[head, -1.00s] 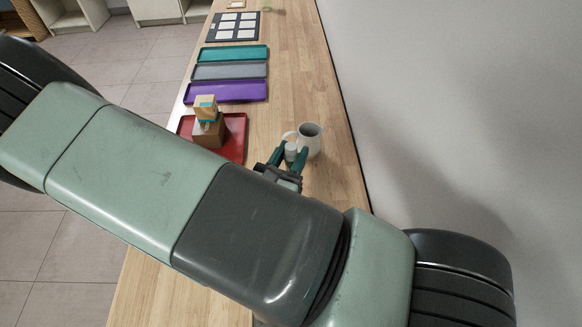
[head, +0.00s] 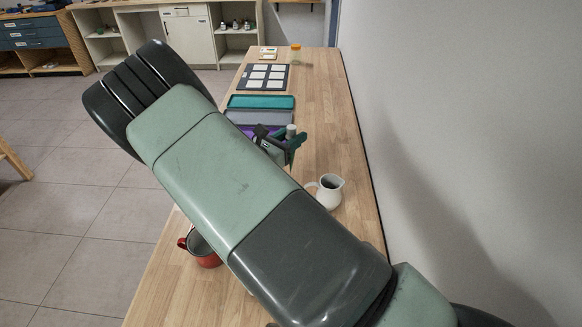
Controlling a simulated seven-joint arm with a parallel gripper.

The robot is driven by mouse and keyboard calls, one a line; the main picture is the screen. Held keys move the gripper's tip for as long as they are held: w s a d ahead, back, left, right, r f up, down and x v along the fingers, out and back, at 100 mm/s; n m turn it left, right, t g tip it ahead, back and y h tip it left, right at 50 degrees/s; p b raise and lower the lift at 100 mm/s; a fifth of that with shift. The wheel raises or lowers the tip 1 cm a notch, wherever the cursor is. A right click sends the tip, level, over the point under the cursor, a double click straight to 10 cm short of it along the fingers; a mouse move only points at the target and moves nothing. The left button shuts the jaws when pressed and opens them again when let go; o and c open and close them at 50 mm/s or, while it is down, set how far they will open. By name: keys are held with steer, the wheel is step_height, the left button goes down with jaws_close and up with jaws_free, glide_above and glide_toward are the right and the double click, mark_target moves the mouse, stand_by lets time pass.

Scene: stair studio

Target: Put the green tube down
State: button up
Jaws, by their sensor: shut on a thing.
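My gripper (head: 289,144) is above the table, near the right ends of the coloured trays. It is shut on a tube, taken to be the green tube, of which a pale cap (head: 291,130) shows between the dark green fingers. The tube's body is mostly hidden by the fingers and wrist, so I cannot make out its colour. It appears roughly upright and off the table.
Teal (head: 262,102), grey (head: 236,118) and purple (head: 250,130) trays lie behind the arm, partly covered. A red mug (head: 207,259) is near the left edge. A dark panel with white squares (head: 248,80) lies farther back. Table right of the trays is clear.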

steer(key=w+n+y, duration=0.1)
steer(key=w, duration=0.9)
step_height(320, 180, down, 9)
steer(key=w+t, duration=0.1)
steer(key=shift+a, duration=0.4)
steer(key=shift+f, duration=0.15)
steer(key=o, duration=1.1)
steer(key=shift+f, duration=0.1)
steer(key=shift+c, duration=0.2)
